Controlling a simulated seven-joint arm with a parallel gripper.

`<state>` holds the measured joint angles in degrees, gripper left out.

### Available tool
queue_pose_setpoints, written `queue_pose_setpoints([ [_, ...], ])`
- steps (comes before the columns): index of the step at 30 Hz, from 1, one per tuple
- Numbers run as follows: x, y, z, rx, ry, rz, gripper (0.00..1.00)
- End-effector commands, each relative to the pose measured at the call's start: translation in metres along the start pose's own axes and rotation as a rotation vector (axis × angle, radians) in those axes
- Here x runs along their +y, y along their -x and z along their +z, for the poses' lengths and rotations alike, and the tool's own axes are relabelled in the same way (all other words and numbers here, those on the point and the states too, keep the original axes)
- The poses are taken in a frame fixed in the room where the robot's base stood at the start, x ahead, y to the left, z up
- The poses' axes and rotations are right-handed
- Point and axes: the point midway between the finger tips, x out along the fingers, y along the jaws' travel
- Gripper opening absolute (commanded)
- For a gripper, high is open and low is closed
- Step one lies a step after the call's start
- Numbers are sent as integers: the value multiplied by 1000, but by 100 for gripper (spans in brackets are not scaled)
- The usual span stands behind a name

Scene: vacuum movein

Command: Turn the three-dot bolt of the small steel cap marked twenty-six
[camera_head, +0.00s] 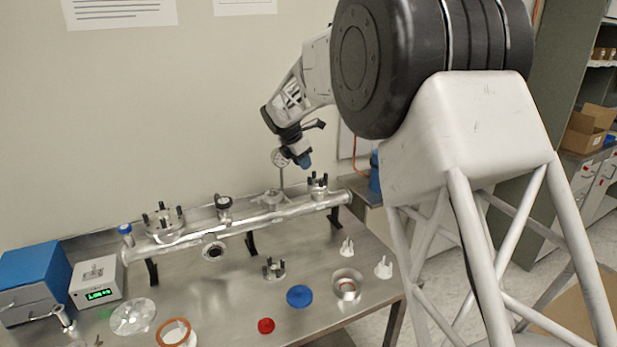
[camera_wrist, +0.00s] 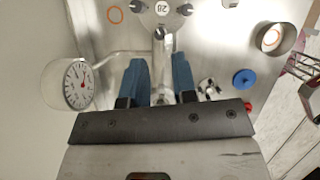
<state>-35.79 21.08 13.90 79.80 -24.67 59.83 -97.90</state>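The small steel cap (camera_head: 318,188) sits at the right end of the steel pipe (camera_head: 240,223), with dark upright bolts around it. In the wrist view its round label (camera_wrist: 163,8) shows at the top edge and its number is hard to read. One bolt (camera_wrist: 158,33) points toward me, and others (camera_wrist: 186,10) sit at the sides; their dot marks are too small to tell. My gripper (camera_head: 303,162) is above and slightly left of the cap. In the wrist view its blue fingers (camera_wrist: 157,62) are apart, with nothing between them; the pipe shows below.
A dial gauge (camera_head: 281,157) stands close left of my gripper. A larger cap (camera_head: 163,219) with bolts sits on the pipe's left. A loose bolted cap (camera_head: 274,269), a blue disc (camera_head: 299,296), a red knob (camera_head: 266,325) and a steel ring (camera_head: 346,284) lie on the table.

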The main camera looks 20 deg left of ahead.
Motion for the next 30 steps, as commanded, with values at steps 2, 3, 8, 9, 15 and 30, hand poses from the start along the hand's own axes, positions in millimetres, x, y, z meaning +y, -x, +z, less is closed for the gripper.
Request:
queue_pose_setpoints([
  [2, 0, -9, 0, 0, 0, -1, 26],
  [3, 0, -13, 0, 0, 0, -1, 26],
  [8, 0, -32, 0, 0, 0, -2, 26],
  [9, 0, -37, 0, 0, 0, -1, 26],
  [15, 0, -57, 0, 0, -1, -1, 26],
  [30, 0, -67, 0, 0, -1, 0, 24],
])
